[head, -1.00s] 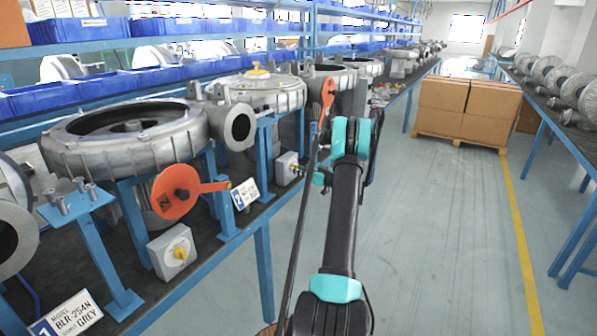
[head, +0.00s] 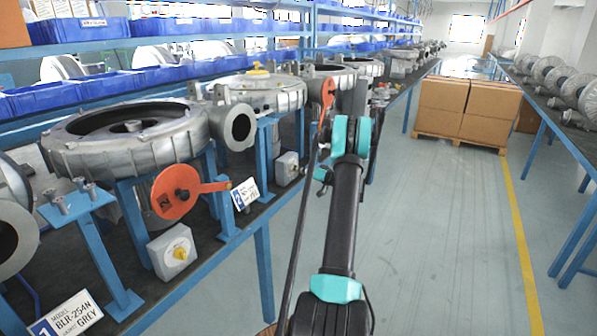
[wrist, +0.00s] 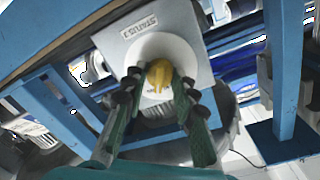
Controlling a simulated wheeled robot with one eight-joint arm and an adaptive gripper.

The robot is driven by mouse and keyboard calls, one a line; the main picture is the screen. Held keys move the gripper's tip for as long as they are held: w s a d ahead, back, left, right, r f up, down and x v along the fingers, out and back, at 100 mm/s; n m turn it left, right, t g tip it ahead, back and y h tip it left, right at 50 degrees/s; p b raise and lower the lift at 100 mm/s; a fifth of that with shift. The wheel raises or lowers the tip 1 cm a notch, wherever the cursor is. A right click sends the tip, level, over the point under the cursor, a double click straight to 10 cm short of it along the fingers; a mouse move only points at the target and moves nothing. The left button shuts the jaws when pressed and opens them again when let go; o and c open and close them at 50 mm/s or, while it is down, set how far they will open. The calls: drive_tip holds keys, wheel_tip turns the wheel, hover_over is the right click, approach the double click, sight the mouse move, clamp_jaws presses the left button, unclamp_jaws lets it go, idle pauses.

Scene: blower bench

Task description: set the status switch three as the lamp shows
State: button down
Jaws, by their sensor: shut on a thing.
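In the wrist view, a grey switch box (wrist: 197,50) carries the label STATUS 3 (wrist: 139,27). Its yellow knob (wrist: 159,72) sits in the middle of a round pale dial. My gripper (wrist: 160,82) has its two dark fingertips on either side of the knob and is shut on it. The knob's grip runs roughly up and down in that picture; its pointer mark cannot be read. In the head view my own arm hides this switch and my gripper. No lit lamp can be made out in either view.
An orange crank disc (head: 176,192) and a blower housing (head: 125,140) are near. The aisle floor (head: 445,230) at right is clear; cartons (head: 466,108) stand beyond.

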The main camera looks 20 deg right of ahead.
drive_tip(key=shift+m, duration=1.3)
drive_tip(key=shift+d, duration=0.1)
drive_tip(key=c, duration=1.2)
unclamp_jaws()
drive_tip(key=v, duration=1.2)
